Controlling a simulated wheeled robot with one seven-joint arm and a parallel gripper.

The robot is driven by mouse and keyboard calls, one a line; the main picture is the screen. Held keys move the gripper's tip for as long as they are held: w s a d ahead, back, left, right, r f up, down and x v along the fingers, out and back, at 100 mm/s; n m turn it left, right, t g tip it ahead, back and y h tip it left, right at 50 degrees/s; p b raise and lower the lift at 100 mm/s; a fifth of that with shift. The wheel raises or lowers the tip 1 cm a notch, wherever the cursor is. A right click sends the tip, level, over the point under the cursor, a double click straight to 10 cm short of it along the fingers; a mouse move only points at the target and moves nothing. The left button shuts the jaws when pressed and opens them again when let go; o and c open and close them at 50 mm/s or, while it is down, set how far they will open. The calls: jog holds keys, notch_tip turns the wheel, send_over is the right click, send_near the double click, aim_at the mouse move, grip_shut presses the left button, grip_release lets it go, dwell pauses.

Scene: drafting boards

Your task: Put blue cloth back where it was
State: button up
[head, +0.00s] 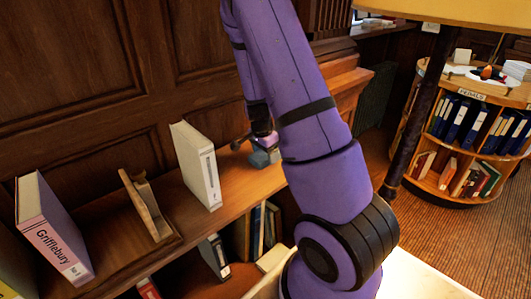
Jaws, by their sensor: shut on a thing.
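My gripper (262,143) is small in the head view, just left of my purple forearm, which partly hides it. It is low over the wooden shelf top (228,190) and shut on the blue cloth (261,158). The cloth shows as a small grey-blue, folded-looking patch right below the gripper, at or just above the shelf top. Its right part is hidden by my arm, and I cannot tell whether it touches the wood. The fingertips are too small to make out.
A white binder (196,165) stands left of the cloth. A wooden bookend (146,205) and a "Grifflebury" book (55,232) stand farther left. A dark post (412,125) and a round bookcase (470,95) are at right. Panelled wall rises behind.

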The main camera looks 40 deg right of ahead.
aim_at(261, 156)
jog(key=o, duration=0.8)
notch_tip(261, 156, up, 12)
jog(key=a, duration=0.2)
jog(key=s+a+r+n+t+y, duration=0.1)
jog(key=s+a+r+n, duration=0.25)
jog(key=a+r, duration=0.3)
jog(key=s+a+r+n+t+y, duration=0.1)
jog(key=s+a+r+n+t, duration=0.1)
jog(key=a+r+n, duration=0.4)
jog(key=shift+s+a+r+n+t, duration=0.35)
jog(key=shift+s+a+r+n, duration=1.15)
jog(key=shift+s, duration=0.9)
jog(key=shift+s+a+r+n+t, duration=0.4)
jog(key=shift+s+a+r+n, duration=1.15)
jog(key=shift+s, duration=0.9)
jog(key=shift+s+a+r+n+t, duration=0.35)
jog(key=shift+s+a+r+n, duration=1.15)
jog(key=shift+s, duration=0.9)
jog(key=shift+d, duration=0.1)
